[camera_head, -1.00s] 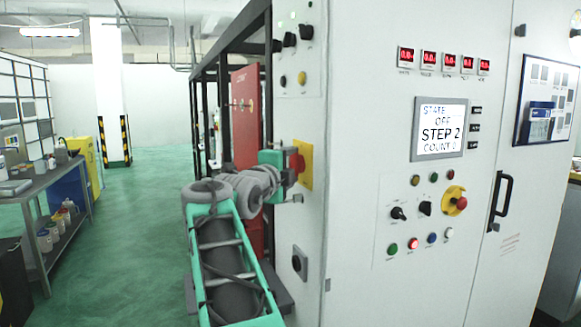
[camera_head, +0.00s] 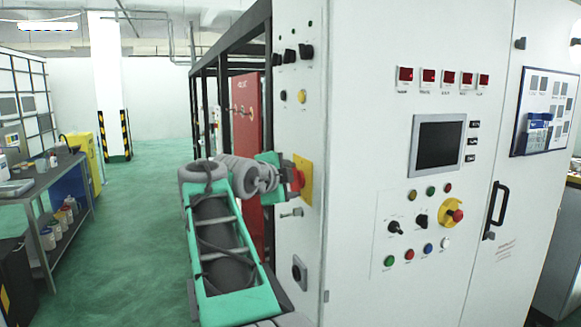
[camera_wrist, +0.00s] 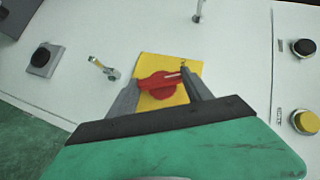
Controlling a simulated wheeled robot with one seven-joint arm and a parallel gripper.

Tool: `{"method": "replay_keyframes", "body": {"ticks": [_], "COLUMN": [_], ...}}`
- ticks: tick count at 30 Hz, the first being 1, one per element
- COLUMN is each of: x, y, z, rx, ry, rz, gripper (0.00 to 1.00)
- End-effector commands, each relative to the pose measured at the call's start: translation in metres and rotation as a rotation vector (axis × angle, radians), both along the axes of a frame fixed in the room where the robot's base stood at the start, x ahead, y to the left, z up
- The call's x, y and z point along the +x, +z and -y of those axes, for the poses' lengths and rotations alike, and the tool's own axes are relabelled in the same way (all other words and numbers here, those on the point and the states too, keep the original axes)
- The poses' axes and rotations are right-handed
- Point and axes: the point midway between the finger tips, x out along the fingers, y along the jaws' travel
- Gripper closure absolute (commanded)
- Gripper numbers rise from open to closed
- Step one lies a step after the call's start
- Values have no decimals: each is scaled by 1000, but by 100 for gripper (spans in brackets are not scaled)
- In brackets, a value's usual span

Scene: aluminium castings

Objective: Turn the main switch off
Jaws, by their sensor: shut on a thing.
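The main switch is a red rotary handle (camera_wrist: 160,86) on a yellow plate (camera_wrist: 148,104) on the white cabinet's narrow side. In the wrist view my gripper (camera_wrist: 157,84) has one finger on each side of the red handle and is shut on it. In the head view the yellow plate (camera_head: 304,181) shows at the cabinet edge, with the red handle (camera_head: 297,180) partly hidden by my gripper (camera_head: 290,178). The cabinet's screen (camera_head: 439,145) is dark. Its small displays (camera_head: 428,76) are dark red with no digits I can read.
A metal latch (camera_wrist: 103,67) and a black knob (camera_wrist: 42,58) sit beside the yellow plate. A yellow button (camera_wrist: 305,121) is on the other side. A workbench (camera_head: 45,183) stands at the left. The green floor (camera_head: 140,215) between is clear.

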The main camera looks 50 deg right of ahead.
Motion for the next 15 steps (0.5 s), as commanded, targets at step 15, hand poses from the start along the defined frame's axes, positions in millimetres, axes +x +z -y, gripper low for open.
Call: {"method": "replay_keyframes", "body": {"ticks": [15], "x": [4], "y": [11], "z": [1], "rx": [232], "ry": [0], "rz": [-387], "gripper": [82]}}
